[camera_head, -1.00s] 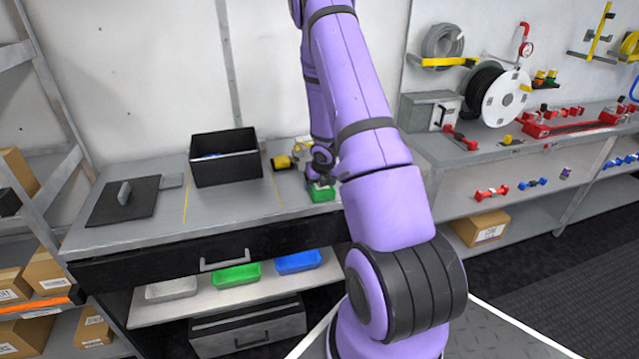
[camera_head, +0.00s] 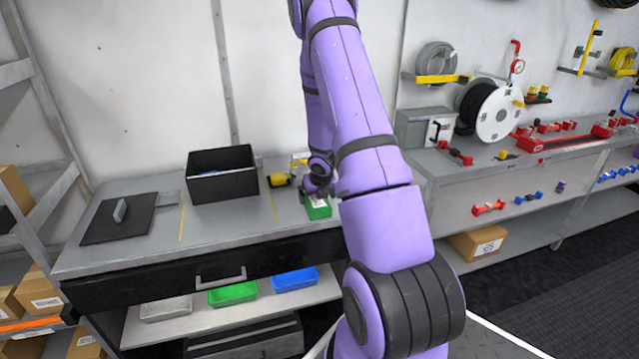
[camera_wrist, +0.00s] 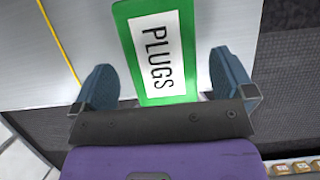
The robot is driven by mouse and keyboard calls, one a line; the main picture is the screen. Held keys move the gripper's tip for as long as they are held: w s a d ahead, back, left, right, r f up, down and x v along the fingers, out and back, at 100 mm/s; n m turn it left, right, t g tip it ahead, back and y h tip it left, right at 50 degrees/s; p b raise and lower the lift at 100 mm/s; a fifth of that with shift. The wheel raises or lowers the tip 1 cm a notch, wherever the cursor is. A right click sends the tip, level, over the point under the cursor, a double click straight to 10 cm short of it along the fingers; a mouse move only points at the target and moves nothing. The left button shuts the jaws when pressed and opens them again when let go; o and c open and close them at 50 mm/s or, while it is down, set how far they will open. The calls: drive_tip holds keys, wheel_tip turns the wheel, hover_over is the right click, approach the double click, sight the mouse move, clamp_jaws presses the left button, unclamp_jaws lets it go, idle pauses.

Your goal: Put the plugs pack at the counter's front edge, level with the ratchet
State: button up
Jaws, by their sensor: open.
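The plugs pack (camera_head: 319,209) is a green box with a white label, lying at the counter's front edge. In the wrist view the pack (camera_wrist: 160,50) shows its "PLUGS" label face up. My gripper (camera_head: 318,188) is just above and behind it in the head view. In the wrist view my gripper (camera_wrist: 166,85) is open, with one finger on each side of the pack and a visible gap at both. A yellow-and-black item (camera_head: 280,180) lies behind and left of the pack; I cannot tell if it is the ratchet.
The grey counter (camera_head: 235,222) is clear in front of an open black bin (camera_head: 222,188). A black plate with a handle (camera_head: 118,220) lies at the left. A yellow line (camera_head: 182,222) marks the counter. Green (camera_head: 233,293) and blue (camera_head: 295,280) trays sit below.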

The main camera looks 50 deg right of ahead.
drive_tip(key=s+a+r+m+h, duration=0.15)
drive_tip(key=a+r+m, duration=0.35)
drive_tip(key=r, duration=0.5)
drive_tip(key=s+a+r+m, duration=0.3)
drive_tip(key=a+r+m, duration=0.15)
drive_tip(key=r, duration=0.55)
drive_tip(key=s+a+r+m+h, duration=0.15)
drive_tip(key=a+r+m, duration=0.35)
drive_tip(key=r, duration=0.5)
drive_tip(key=s+a+r+m+y, duration=0.2)
drive_tip(key=s+a+r+m, duration=0.2)
drive_tip(key=s+a+m, duration=0.3)
drive_tip(key=s+a+r+m+t+y, duration=0.1)
drive_tip(key=s+a+r+m+y, duration=0.2)
drive_tip(key=s+a+r+m, duration=0.2)
drive_tip(key=s+a+m, duration=0.3)
drive_tip(key=s+a, duration=0.4)
drive_tip(key=a, duration=0.1)
drive_tip(key=shift+a, duration=0.15)
